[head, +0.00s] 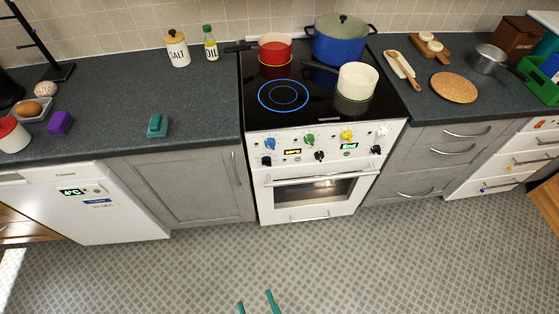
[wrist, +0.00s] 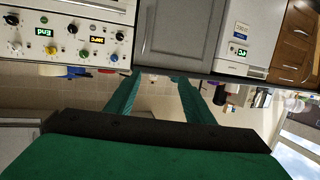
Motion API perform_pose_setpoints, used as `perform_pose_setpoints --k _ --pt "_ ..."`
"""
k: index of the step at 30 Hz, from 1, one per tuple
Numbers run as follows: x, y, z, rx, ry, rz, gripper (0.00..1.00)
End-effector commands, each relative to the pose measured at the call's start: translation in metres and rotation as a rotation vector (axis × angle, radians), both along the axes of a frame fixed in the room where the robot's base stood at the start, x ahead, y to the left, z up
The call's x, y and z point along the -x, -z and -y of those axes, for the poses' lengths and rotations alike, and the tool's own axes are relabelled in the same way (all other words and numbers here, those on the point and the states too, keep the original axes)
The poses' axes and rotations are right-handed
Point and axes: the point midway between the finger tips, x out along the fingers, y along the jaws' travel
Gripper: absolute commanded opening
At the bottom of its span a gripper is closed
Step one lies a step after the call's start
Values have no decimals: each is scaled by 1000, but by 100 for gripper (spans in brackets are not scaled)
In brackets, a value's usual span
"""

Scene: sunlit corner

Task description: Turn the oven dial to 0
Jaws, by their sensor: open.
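The white oven (head: 311,200) stands below the black hob, its door shut. Its front panel carries blue (head: 270,143), green (head: 309,139), yellow (head: 347,135) and white (head: 382,131) knobs, with black knobs (head: 319,156) lower down. An amber display (head: 292,152) and a green display (head: 349,146) sit between them; their text is too small to read surely. I cannot tell which knob is the oven dial. My gripper (head: 256,302) is open and empty at the bottom edge, over the floor and well short of the oven. The wrist view, upside down, shows its two teal fingers (wrist: 158,85) apart.
A red pan (head: 275,50), a blue pot (head: 340,40) and a cream pan (head: 356,82) stand on the hob. A white appliance (head: 105,205) with a display stands at left. The patterned floor (head: 330,260) before the oven is clear.

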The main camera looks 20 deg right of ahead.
Motion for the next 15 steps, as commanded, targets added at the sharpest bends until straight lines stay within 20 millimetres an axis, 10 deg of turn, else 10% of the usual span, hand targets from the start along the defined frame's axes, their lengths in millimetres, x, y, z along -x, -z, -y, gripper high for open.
perform_pose_setpoints --k 15 --pt "-148 97 65 29 131 115 48"
